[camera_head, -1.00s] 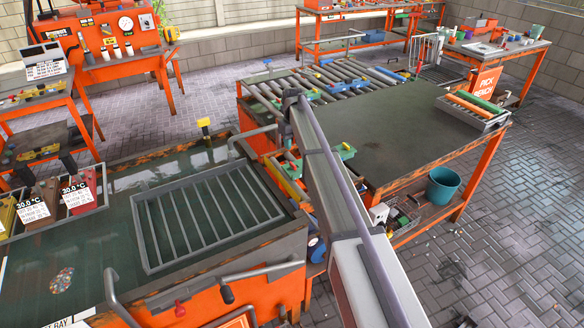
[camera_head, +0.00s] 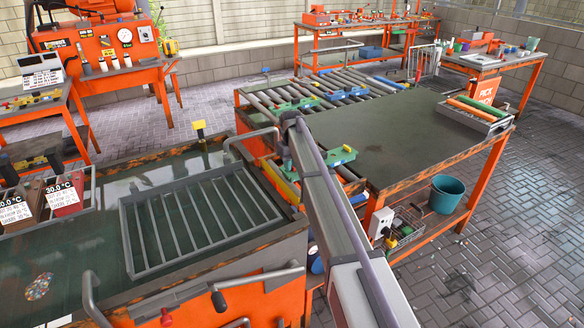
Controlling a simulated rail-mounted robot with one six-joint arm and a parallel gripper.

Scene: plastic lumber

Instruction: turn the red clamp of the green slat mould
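Green mould pieces with blue parts lie on the roller conveyor: one (camera_head: 340,156) is at the near end, right of my arm, and others (camera_head: 296,104) lie farther back. I cannot tell which is the slat mould, and no red clamp can be made out on them. My arm reaches over the near end of the rollers and bends downward there. My gripper (camera_head: 287,166) seems to hang beside the near green mould, to its left, but it is small and partly hidden by my arm. Its fingers cannot be made out. A yellow bar (camera_head: 284,184) lies just below it.
A grey slatted rack (camera_head: 128,232) lies on the wet left bench. A bent metal handle (camera_head: 250,138) and a yellow-topped post (camera_head: 199,126) stand at its back edge. The dark tabletop (camera_head: 390,130) right of the arm is clear, except for a roller tray (camera_head: 473,118). A teal bucket (camera_head: 445,194) stands below.

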